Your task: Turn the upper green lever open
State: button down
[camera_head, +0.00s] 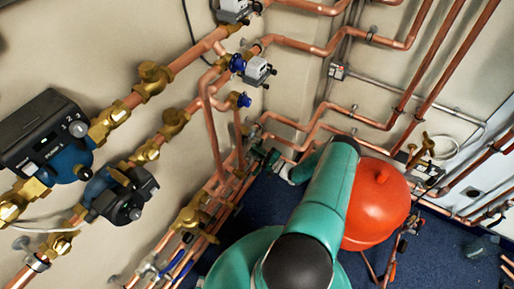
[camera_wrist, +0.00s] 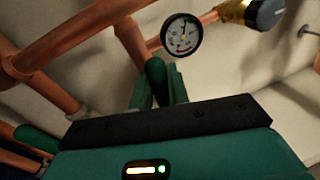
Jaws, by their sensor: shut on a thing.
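In the wrist view, a dark green lever (camera_wrist: 156,74) stands between the two green fingers of my gripper (camera_wrist: 160,90). The fingers are shut on it, one on each side, and hide its lower part. A second dark green lever (camera_wrist: 36,138) shows at the lower left of the wrist view, apart from my fingers. The wrist view alone does not show which lever is the upper one. In the head view, small green parts (camera_head: 270,160) show on the pipes left of my arm. My fingers are not clearly visible there.
A round pressure gauge (camera_wrist: 182,35) is just beyond my fingers. Copper pipes (camera_wrist: 70,40) cross the left of the wrist view. In the head view, a red tank (camera_head: 378,205) stands right beside my arm, and black pumps (camera_head: 45,130) are at the left.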

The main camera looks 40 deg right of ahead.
jog(key=shift+f+n+y, duration=0.4)
jog(key=shift+f+n, duration=0.2)
jog(key=shift+n, duration=0.5)
jog(key=c, duration=1.4)
grip_release()
jog(key=v, duration=1.4)
jog(key=shift+a+r, duration=0.1)
jog(key=shift+r, duration=0.05)
